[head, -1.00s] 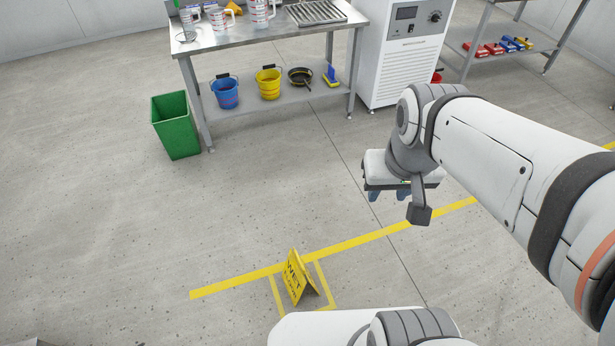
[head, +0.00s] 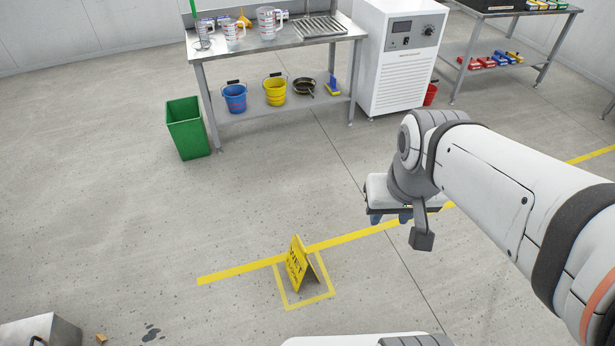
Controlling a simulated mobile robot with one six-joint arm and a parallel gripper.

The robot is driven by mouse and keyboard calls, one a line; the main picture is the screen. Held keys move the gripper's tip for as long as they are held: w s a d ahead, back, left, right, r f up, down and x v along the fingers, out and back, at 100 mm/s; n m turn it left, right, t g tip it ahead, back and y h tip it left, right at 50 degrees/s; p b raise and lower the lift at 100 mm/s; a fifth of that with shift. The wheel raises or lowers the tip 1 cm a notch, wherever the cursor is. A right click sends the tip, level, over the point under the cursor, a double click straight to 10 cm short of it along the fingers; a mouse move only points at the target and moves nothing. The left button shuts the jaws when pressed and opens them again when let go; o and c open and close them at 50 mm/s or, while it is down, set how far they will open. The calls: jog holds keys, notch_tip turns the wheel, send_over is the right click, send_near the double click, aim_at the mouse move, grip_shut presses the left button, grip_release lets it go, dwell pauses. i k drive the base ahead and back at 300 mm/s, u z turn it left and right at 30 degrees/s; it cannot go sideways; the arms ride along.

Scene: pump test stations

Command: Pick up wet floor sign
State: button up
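The yellow wet floor sign (head: 298,267) stands upright as a folded A-frame on the grey floor in the head view, below the middle of the picture. Dark lettering with "WET" shows on its left face. It stands within a yellow taped outline (head: 309,302) that joins a long yellow floor line. My gripper (head: 390,217) hangs in the air to the right of the sign and apart from it. Only small bluish fingertips show under its white body. The gap between them is too unclear to tell open from shut.
A steel table (head: 262,45) with measuring jugs stands at the back. Its lower shelf holds a blue bucket (head: 235,98) and a yellow bucket (head: 275,92). A green bin (head: 187,128) stands beside it. A metal box (head: 40,332) is at lower left. Floor around the sign is clear.

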aim_at(296, 264)
jog(key=u, duration=0.15)
jog(key=i, duration=0.9)
jog(key=z, duration=0.1)
